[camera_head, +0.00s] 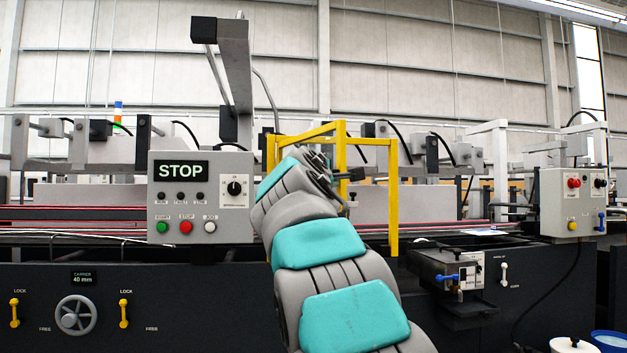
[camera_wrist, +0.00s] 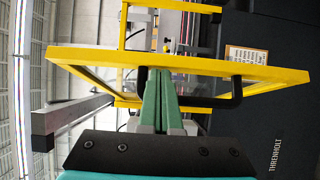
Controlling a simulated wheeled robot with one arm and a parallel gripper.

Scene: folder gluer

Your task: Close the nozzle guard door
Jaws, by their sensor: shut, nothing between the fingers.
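The nozzle guard is a yellow frame; its door (camera_head: 393,200) appears to stand out at an angle, open, in the head view. In the wrist view the yellow door frame (camera_wrist: 215,66) spans the picture, with a clear panel. A black bar handle (camera_wrist: 237,88) runs along it and passes behind my fingers. My gripper (camera_wrist: 161,72) has its green fingers together and empty, pointing at the door near the handle. I cannot tell whether they touch it.
A grey control box (camera_head: 202,195) with a STOP display stands left of my arm. A grey overhead post (camera_head: 233,80) rises behind it. A second button box (camera_head: 573,203) is at the right. The dark machine body (camera_head: 215,300) runs across the front.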

